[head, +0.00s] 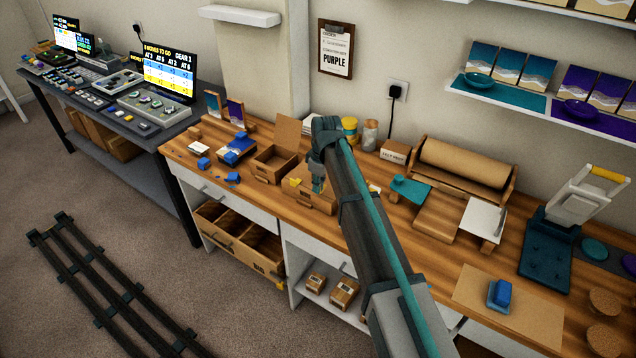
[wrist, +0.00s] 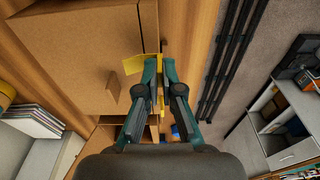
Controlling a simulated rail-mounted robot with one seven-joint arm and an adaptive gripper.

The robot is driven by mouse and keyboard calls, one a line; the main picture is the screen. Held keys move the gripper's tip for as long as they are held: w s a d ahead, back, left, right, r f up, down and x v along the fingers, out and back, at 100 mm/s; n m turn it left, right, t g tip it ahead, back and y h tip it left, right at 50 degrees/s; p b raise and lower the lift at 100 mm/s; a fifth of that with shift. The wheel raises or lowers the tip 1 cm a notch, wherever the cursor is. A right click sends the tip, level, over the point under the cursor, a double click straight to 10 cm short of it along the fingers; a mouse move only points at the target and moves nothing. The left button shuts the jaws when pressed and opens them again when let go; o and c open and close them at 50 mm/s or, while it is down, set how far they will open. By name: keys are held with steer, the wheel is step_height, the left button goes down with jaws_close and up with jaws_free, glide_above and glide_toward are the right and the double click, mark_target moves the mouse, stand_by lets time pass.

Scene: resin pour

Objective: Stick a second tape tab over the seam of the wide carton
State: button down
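The wide carton (head: 318,203) stands on the wooden bench below my gripper. In the wrist view its brown cardboard (wrist: 70,60) fills the upper left, with a panel edge running across it. My gripper (wrist: 159,66) is at the carton's edge, its fingers close together on a yellow tape tab (wrist: 132,65). Part of the tab sticks out left of the fingertips against the cardboard, and yellow also shows between the fingers. In the head view yellow tape (head: 295,182) shows at the carton's left end. My wrist hides part of the carton, and the full seam is not clear.
An open carton (head: 275,165) stands just left of the wide one. A blue dispenser (head: 236,149) and small blue pieces (head: 232,177) lie farther left. A yellow-lidded jar (head: 350,128) and a paper roll (head: 462,160) stand behind and right. Cardboard bins (head: 240,240) sit under the bench.

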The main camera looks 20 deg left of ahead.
steer(key=shift+f, duration=0.5)
steer(key=shift+f, duration=0.6)
stand_by(1.2)
steer(key=c, duration=1.2)
jaws_free()
steer(key=shift+c, duration=0.2)
steer(key=shift+r, duration=0.1)
steer(key=shift+r+p, duration=1.85)
steer(key=shift+r, duration=2.05)
